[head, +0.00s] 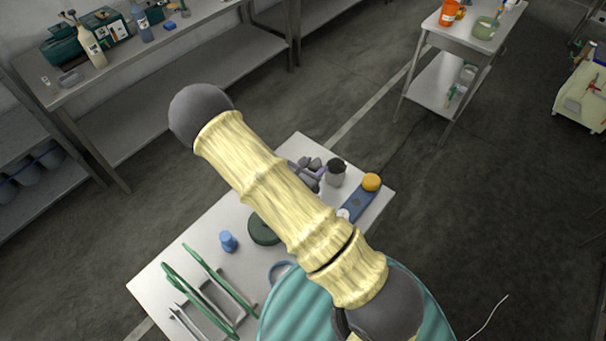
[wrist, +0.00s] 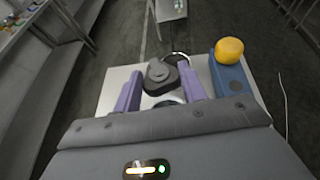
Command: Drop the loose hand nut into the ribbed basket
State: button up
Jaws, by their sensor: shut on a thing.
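My gripper (wrist: 159,88) has two purple fingers, closed on a dark grey hand nut (wrist: 159,73) with a round raised middle. In the head view my gripper (head: 318,170) is over the far part of the white table, partly behind my arm, and the nut is hard to make out there. The teal ribbed basket (head: 288,314) is at the near edge of the head view, apart from the gripper. My arm covers its middle, so its inside is mostly hidden. The basket is not visible in the wrist view.
A blue piece with a yellow knob (head: 371,182) lies to the right.

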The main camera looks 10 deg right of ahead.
jog(key=shift+a+f+m+g+h, duration=0.2)
jog(key=shift+a+m+g+h, duration=0.2)
jog(key=shift+m+g+h, duration=0.35)
jog(key=shift+s+a+f+m+g+h, duration=0.25)
jog(key=shift+a+f+m+g, duration=0.15)
jog(key=shift+a+m+g, duration=0.25)
jog(key=shift+s+a+f+m+g+h, duration=0.1)
jog(key=shift+a+f+m+g+h, duration=0.1)
jog(key=shift+a+f+m+g, duration=0.3)
jog(key=shift+f+b, duration=1.8)
jog(key=shift+f, duration=0.55)
jog(key=o, duration=1.1)
jog(key=shift+c, duration=0.2)
